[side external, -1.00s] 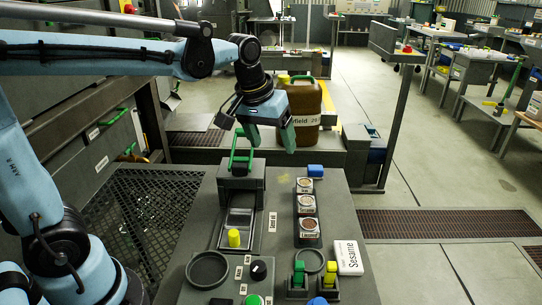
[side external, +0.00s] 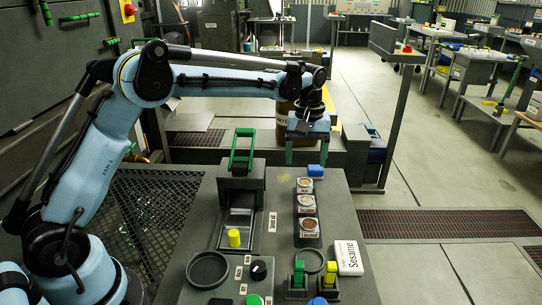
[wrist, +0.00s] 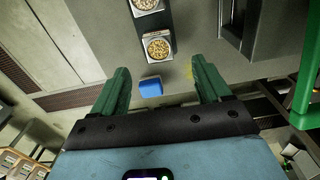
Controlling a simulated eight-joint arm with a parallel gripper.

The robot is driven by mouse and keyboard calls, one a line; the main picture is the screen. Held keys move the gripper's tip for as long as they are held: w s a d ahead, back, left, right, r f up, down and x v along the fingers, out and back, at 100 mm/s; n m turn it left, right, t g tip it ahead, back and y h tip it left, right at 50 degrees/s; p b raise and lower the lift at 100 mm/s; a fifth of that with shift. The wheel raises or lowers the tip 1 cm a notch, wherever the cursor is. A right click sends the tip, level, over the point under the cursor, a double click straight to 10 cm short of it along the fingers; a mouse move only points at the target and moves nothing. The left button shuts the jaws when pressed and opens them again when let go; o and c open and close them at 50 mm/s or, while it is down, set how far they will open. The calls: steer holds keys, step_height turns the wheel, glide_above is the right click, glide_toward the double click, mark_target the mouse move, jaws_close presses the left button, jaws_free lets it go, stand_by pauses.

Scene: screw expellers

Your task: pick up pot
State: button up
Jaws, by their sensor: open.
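Several small square pots of seed stand in a row in a dark rack on the grey bench: a far one (side external: 305,183), a middle one (side external: 307,203) and a near one (side external: 309,226) with browner seed. My gripper (side external: 307,158) is open and empty, pointing down above the far end of the bench, beyond the row. In the wrist view, a blue block (wrist: 150,87) shows between the open green fingers, below them. Two pots show there too, one with pale seed (wrist: 158,46) and one cut by the top edge (wrist: 146,5).
The expeller (side external: 240,178) with its green handle stands left of the pots, with a yellow cylinder (side external: 234,238) in front. Round dishes, a knob (side external: 258,270), yellow and green pieces and a Sesame card (side external: 348,257) lie nearer. A brown jug (side external: 285,115) stands behind my gripper.

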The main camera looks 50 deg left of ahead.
mark_target(305, 182)
step_height(305, 182, down, 10)
steer(key=shift+w+r, duration=0.15)
steer(key=shift+r, duration=0.05)
stand_by(0.3)
steer(key=shift+c, duration=0.2)
steer(key=c, duration=1.1)
steer(key=shift+r, duration=0.1)
